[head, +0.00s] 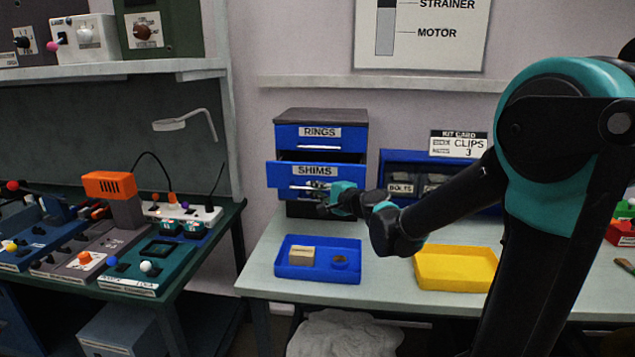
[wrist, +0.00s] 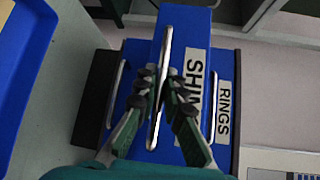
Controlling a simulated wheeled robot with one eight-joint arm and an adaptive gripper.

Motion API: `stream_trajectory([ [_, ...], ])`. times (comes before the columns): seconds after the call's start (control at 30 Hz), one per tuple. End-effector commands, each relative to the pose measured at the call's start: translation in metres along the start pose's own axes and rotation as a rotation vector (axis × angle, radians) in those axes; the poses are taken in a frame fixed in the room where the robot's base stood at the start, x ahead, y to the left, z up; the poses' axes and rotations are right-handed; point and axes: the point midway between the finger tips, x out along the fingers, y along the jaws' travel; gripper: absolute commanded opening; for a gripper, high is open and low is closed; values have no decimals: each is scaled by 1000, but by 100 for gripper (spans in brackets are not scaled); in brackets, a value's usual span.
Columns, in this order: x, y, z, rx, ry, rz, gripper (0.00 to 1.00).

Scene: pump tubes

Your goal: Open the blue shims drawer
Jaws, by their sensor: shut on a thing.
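The blue shims drawer (head: 290,174) is the middle drawer of a small dark cabinet (head: 325,114) on the bench, and it stands pulled out past the rings drawer (head: 318,137) above it. In the wrist view the shims drawer (wrist: 185,45) juts out, with its long metal handle (wrist: 160,85) between my fingers. My gripper (wrist: 158,75) is shut on this handle.
A blue tray (head: 318,274) with a tan block (head: 301,256) sits in front of the cabinet. A yellow tray (head: 455,268) lies to its right. Bare bench shows between the trays.

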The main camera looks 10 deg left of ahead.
Motion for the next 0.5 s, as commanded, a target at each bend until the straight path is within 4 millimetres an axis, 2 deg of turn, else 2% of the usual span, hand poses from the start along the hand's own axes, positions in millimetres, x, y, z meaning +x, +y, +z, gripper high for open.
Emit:
stream_trajectory([
  [0.03, -9, 3, 8, -3, 0, 1, 0],
  [0.2, -28, 8, 28, -1, 0, 0, 0],
  [0.5, -42, 12, 41, -2, 2, 0, 0],
])
